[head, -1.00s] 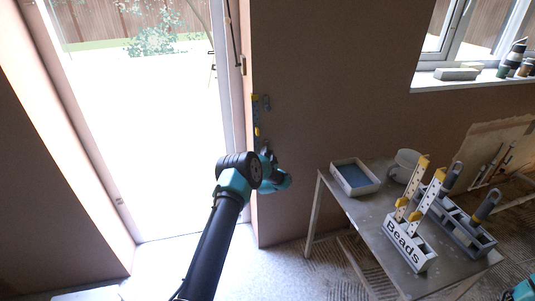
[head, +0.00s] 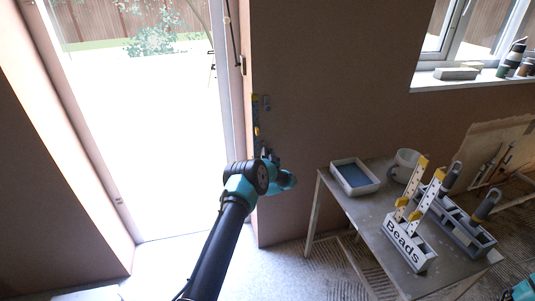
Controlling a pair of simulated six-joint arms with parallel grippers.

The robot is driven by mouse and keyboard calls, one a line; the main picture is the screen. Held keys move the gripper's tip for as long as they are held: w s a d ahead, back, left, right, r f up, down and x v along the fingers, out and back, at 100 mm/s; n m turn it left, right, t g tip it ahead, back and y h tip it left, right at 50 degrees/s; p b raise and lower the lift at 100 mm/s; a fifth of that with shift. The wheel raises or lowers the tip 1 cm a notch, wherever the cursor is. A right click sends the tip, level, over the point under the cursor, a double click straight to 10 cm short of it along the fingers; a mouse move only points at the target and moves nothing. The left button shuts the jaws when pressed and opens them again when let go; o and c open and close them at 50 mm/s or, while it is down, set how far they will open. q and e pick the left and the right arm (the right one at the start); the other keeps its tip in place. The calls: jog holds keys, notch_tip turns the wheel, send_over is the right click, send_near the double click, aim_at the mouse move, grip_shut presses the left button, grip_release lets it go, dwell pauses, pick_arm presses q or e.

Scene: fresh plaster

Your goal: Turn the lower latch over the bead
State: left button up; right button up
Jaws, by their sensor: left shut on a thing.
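The bead (head: 256,112), a narrow strip with blue and yellow parts, stands upright along the wall corner beside the bright doorway. A small upper latch (head: 266,103) shows beside its upper part. My left gripper (head: 266,153) is at the lower part of the strip, shut on the lower latch. The fingers and my wrist hide most of that latch, so its exact angle over the bead cannot be told. My right gripper is not in view; only a teal bit of my right arm shows in the bottom right corner.
A grey table (head: 385,222) stands to the right, with a blue-lined tray (head: 355,178), a mug (head: 404,165), a box marked "Beads" (head: 411,244) holding two strips, and a tool rack (head: 466,226). Bare wall lies between my left gripper and the window sill (head: 470,82).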

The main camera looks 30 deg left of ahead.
pick_arm(q)
jog(key=n+g+y, duration=0.1)
jog(key=n, duration=0.2)
jog(key=n+g+y, duration=0.1)
jog(key=n, duration=0.2)
jog(key=n+g+y, duration=0.1)
jog(key=n, duration=0.2)
jog(key=shift+w+r+n+y, duration=0.1)
jog(key=shift+r+n+y, duration=0.1)
jog(key=shift+n+y, duration=0.15)
jog(key=n+g, duration=0.2)
jog(key=n, duration=0.2)
jog(key=n+g+y, duration=0.1)
jog(key=n+g, duration=0.1)
jog(key=n, duration=0.3)
jog(key=shift+g+y, duration=0.25)
jog(key=shift+g, duration=0.15)
jog(key=o, duration=0.9)
jog(key=shift+a, duration=0.15)
jog(key=shift+f, duration=0.1)
jog(key=shift+v, duration=1)
jog(key=v, duration=1.5)
jog(key=shift+d, duration=0.25)
